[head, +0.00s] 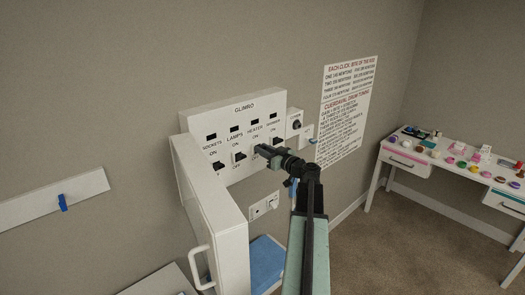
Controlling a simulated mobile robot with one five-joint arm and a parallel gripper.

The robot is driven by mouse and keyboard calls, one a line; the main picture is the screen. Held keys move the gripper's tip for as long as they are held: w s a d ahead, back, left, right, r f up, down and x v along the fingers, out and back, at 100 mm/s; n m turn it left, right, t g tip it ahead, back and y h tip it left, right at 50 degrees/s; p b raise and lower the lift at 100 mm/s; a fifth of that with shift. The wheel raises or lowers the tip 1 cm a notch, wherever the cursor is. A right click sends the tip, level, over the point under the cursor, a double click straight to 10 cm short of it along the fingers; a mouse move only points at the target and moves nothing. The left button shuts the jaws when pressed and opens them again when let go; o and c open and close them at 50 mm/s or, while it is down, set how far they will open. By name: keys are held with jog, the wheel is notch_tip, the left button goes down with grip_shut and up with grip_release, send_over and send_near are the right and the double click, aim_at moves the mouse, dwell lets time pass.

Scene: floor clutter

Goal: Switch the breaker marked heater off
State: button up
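A white breaker panel (244,98) marked GLIMRO is on the wall, with a row of labelled breakers. The labels read sockets, lamps, heater and a fourth that is hard to read. The heater label (254,128) has ON beneath it and a dark window above. My gripper (261,150) is at the panel below that label, at the heater breaker's place. It covers the breaker, so I cannot tell its position or whether they touch. The fingers are too small and dark to show open or shut. The sockets breaker (218,166) and lamps breaker (240,157) are visible to the left.
The panel's white door (215,215) with a handle (200,258) stands open towards me, left of my arm. A small box with a dark knob (296,125) is right of the panel. A wall sign (346,110) and a cluttered white desk (405,158) are farther right.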

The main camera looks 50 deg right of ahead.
grip_shut()
jog(key=t+b, duration=0.1)
jog(key=b, duration=0.2)
jog(key=f+t+b, duration=0.1)
jog(key=t+b, duration=0.1)
jog(key=b, duration=0.2)
jog(key=shift+s+b, duration=0.1)
jog(key=shift+b, duration=0.2)
jog(key=o, duration=0.7)
grip_release()
jog(key=shift+o, duration=0.2)
